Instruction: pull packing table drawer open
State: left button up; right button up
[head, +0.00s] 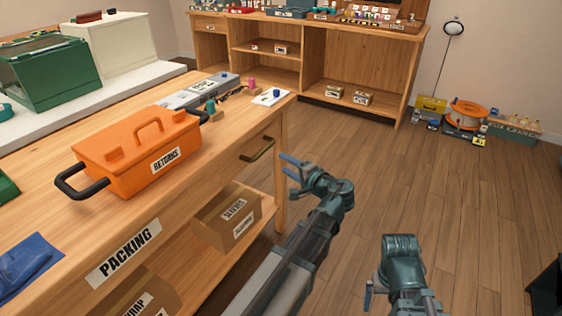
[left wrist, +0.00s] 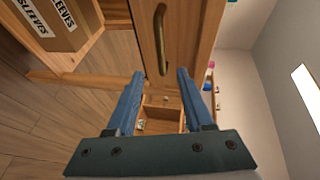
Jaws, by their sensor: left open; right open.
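The wooden packing table (head: 215,180) stands at the left with a "PACKING" label on its front. Its drawer front (head: 240,165) looks flush with the table, with a curved brass handle (head: 257,149). In the left wrist view the handle (left wrist: 161,38) lies beyond the fingertips, roughly in line with the gap between them. My left gripper (head: 287,164) is open and empty, just right of the handle and apart from it. It also shows in the left wrist view (left wrist: 160,73). My right gripper (head: 369,296) is low, right of the table, its fingers partly hidden.
An orange toolbox (head: 140,158) sits on the tabletop. A cardboard box (head: 226,216) labelled "SLEEVES" stands on the shelf below. A wooden shelf unit (head: 340,60) stands at the back. A cable reel (head: 466,112) and boxes stand at the back right. The floor (head: 440,190) between is clear.

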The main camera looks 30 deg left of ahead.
aim_at(263, 149)
pick_arm(q)
jog(key=b+x, duration=0.2)
jog(key=x, duration=1.1)
jog(key=shift+w+a, duration=0.3)
jog(key=shift+a, duration=0.05)
jog(key=shift+c, duration=0.4)
grip_shut()
jog(key=shift+d, duration=0.1)
dwell(0.6)
